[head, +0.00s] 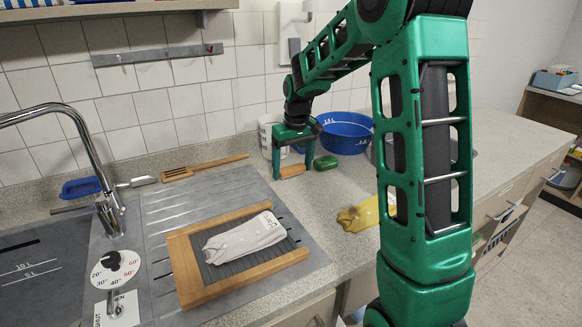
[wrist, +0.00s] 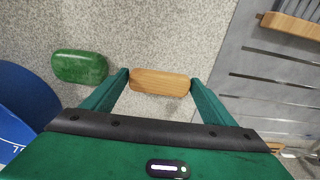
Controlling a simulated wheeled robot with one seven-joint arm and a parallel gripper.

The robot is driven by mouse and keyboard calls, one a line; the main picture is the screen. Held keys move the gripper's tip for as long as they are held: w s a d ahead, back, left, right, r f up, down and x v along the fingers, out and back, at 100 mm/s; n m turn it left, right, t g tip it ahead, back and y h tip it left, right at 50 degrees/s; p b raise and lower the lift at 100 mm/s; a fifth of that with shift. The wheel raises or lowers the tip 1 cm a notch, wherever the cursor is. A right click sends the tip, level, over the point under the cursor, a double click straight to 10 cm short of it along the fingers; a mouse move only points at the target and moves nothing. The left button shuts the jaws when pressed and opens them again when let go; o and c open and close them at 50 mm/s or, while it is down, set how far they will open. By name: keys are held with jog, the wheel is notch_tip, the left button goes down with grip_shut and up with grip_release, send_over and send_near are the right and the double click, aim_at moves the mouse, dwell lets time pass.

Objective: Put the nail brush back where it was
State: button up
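The nail brush, a small wooden block with rounded ends (wrist: 160,82), lies between the fingertips of my gripper (wrist: 160,80) in the wrist view. Both fingers meet its ends, so my gripper looks shut on it lengthwise. In the head view the nail brush (head: 291,171) is low between the green fingers of my gripper (head: 292,172), at or just above the speckled counter. I cannot tell whether it touches the counter. Its bristles are hidden.
A green soap-like block (head: 325,162) lies close beside my gripper, with a blue tub (head: 346,131) behind it and a white bucket (head: 268,135) near the wall. A yellow cloth (head: 358,217) lies nearer. A wood-framed washboard (head: 190,280) with a grey cloth rests on the drainer.

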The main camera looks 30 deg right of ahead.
jog(key=shift+o, duration=0.9)
notch_tip(320, 180, up, 12)
jog(key=s, duration=0.2)
jog(key=s+f+m, duration=0.3)
jog(key=s+f, duration=0.1)
jog(key=s, duration=1.4)
jog(key=s+d+f+m+g, duration=0.1)
jog(key=s+f+m, duration=0.2)
jog(key=s, duration=1.5)
notch_tip(320, 180, down, 2)
jog(key=shift+s+f, duration=0.1)
jog(key=shift+s, duration=0.1)
